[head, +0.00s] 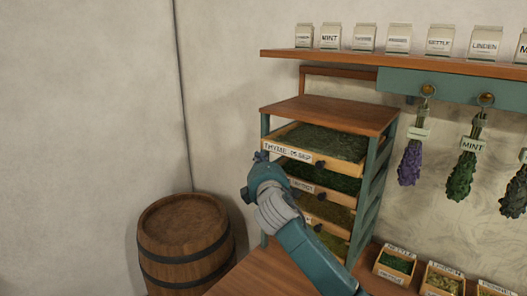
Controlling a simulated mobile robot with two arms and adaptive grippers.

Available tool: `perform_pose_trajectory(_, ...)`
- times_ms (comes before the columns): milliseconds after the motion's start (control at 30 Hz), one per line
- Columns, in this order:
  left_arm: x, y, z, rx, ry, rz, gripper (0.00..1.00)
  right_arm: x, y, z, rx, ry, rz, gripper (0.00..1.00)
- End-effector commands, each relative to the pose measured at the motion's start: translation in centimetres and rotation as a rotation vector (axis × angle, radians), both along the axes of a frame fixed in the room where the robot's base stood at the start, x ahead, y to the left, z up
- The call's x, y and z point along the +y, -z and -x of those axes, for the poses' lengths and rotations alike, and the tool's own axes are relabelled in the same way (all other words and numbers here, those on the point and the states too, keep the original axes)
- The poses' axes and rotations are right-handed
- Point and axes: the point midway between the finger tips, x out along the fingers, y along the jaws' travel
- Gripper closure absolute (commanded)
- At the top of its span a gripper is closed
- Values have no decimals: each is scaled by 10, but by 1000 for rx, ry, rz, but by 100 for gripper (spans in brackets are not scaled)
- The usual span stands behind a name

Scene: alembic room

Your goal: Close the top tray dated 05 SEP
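The top tray (322,141), labelled THYME 05 SEP on its front, holds dark green dried herb. It sticks out of the front of the wooden drying rack (330,114), under its top board. My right gripper (260,158) is at the left end of the tray's front, just below the label. It overlaps the front in the picture, and I cannot tell if it touches. Its fingers are small and seen from behind, so their opening is unclear. My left gripper is out of view.
Several more herb trays (338,181) sit below in the rack, partly hidden by my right arm. A barrel (185,240) stands at left. Small labelled boxes (394,263) lie on the counter at right. A shelf (400,57) with packets and hanging herb bundles is above and right.

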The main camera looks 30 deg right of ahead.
Motion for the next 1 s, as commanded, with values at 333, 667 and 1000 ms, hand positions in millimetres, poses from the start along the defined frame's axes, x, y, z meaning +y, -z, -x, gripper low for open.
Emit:
perform_pose_trajectory(333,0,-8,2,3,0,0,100,-15,1,-6,1,-1,1,100)
perform_pose_trajectory(667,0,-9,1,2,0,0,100,-30,0,-12,2,2,3,100)
perform_pose_trajectory(1000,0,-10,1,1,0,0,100,-57,0,-23,0,1,0,100)
